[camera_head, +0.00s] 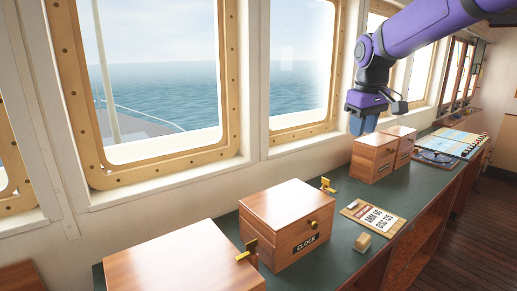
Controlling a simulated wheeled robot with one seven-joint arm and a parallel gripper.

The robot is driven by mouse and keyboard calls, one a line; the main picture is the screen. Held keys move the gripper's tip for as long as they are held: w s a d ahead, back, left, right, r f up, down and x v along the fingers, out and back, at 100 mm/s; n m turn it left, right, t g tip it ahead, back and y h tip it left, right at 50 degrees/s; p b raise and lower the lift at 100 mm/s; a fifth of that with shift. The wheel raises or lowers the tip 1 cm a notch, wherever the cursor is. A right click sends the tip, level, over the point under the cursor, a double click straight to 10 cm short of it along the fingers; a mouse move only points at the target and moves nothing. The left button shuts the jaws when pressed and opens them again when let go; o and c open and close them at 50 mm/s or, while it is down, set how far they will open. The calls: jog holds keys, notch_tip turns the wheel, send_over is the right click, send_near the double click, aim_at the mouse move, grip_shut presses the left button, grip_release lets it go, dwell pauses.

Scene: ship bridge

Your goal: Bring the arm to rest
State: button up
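My purple arm (425,28) reaches in from the top right, and its black and purple wrist hangs in front of the window post. My gripper (362,124) points down at the wrist's lower end, above the back part of the green counter. It appears over or just behind a wooden box (373,158); the gap between them is hard to judge. The fingers are small and seen from a poor angle, so whether they are open or shut does not show. No held thing can be made out.
The green counter (340,215) runs along the windows. A wooden box labelled CLOCK (287,222) and a larger box (185,262) stand in front. A card (372,217) and a small wooden block (363,242) lie near the edge. A chart (455,142) lies farther back.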

jog(key=s+d+r+m+t, duration=0.1)
jog(key=s, duration=0.8)
jog(key=s+d+r+m+t, duration=0.1)
jog(key=s+d+r+m, duration=0.1)
jog(key=s, duration=0.7)
jog(key=s+f+m, duration=0.1)
jog(key=s+f, duration=0.1)
jog(key=s, duration=0.5)
jog(key=s+d+f+m+t, duration=0.1)
jog(key=s+f, duration=0.2)
jog(key=s, duration=0.4)
jog(key=shift+f, duration=0.25)
